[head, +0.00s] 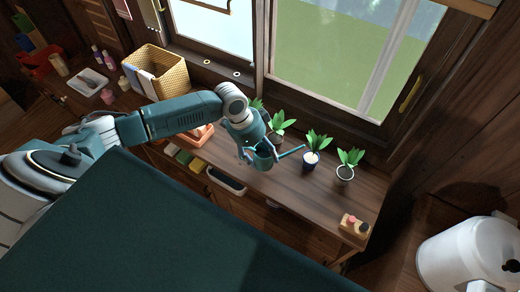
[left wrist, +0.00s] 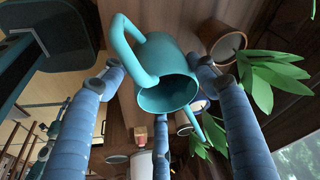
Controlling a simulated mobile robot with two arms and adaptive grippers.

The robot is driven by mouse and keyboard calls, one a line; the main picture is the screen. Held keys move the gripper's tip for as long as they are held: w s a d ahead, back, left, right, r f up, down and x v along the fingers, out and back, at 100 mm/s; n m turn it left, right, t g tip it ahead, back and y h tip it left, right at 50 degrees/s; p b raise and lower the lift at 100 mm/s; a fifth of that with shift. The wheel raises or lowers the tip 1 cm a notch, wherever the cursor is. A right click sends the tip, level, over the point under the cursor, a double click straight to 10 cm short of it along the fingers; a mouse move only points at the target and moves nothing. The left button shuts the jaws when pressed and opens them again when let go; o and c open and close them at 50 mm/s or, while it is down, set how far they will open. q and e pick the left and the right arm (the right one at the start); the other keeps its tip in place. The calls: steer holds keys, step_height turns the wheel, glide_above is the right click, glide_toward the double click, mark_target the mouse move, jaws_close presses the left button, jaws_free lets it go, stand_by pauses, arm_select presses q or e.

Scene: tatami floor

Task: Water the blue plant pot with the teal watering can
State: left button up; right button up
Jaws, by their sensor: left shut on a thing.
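The teal watering can (head: 264,161) is in my left gripper (head: 259,150), above the wooden counter. Its thin spout points right, and the tip shows close to the leaves of the plant in the blue pot (head: 311,161). I cannot tell from this angle whether the tip is over the pot. In the left wrist view, the can (left wrist: 166,95) sits between my fingers, with its open mouth and curved handle visible. My left gripper is shut on the can. No water shows. My right gripper is not in view.
Another potted plant (head: 280,136) stands behind the can. A small wooden block (head: 354,226) lies at the counter's right end. A wicker basket (head: 157,72) stands left, and the window is behind.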

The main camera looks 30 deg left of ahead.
arm_select(q)
steer(key=shift+w+d+f, duration=0.15)
steer(key=shift+d+f, duration=0.05)
steer(key=shift+d, duration=0.05)
steer(key=shift+w+d+f+b, duration=0.35)
steer(key=shift+f+b, duration=0.05)
steer(key=shift+b, duration=0.05)
steer(key=shift+w+d+f+g+y, duration=0.2)
steer(key=shift+d+g+y, duration=0.2)
steer(key=shift+y, duration=0.3)
steer(key=shift+r, duration=0.25)
steer(key=shift+f, duration=0.15)
steer(key=shift+s+a, duration=0.1)
steer(key=shift+r+g+y+p, duration=0.6)
steer(key=shift+r+y+p, duration=0.45)
steer(key=shift+p, duration=0.55)
steer(key=shift+r, duration=0.1)
steer(key=shift+r+g+y, duration=0.3)
steer(key=shift+y, duration=0.05)
